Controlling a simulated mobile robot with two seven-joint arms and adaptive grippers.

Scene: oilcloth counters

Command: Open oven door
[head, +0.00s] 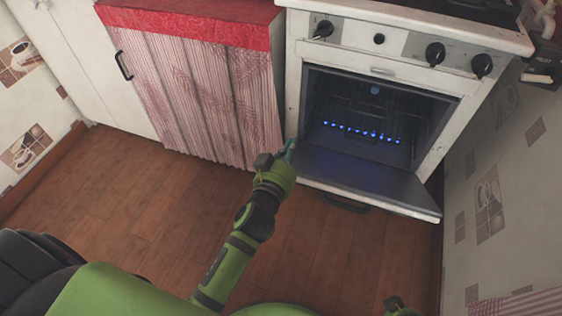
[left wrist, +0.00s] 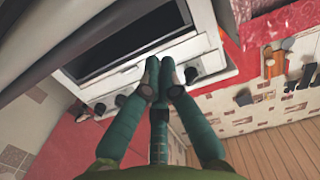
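The oven (head: 375,100) stands at the upper right of the head view. Its door (head: 365,182) is folded down and open, with the inner face up. The dark handle (head: 345,203) shows below the door's front edge. Inside are a rack and a row of blue lights. My left gripper (head: 290,150) is beside the left edge of the opening, near the door's left hinge corner; I cannot tell whether it touches. In the left wrist view its teal fingers (left wrist: 163,72) are drawn together at the tips, with nothing seen between them.
A red-topped cabinet with a striped curtain (head: 200,95) stands left of the oven. A tiled wall (head: 500,200) is close on the right. The wooden floor (head: 150,220) in front is clear. Control knobs (head: 435,53) line the oven's upper front.

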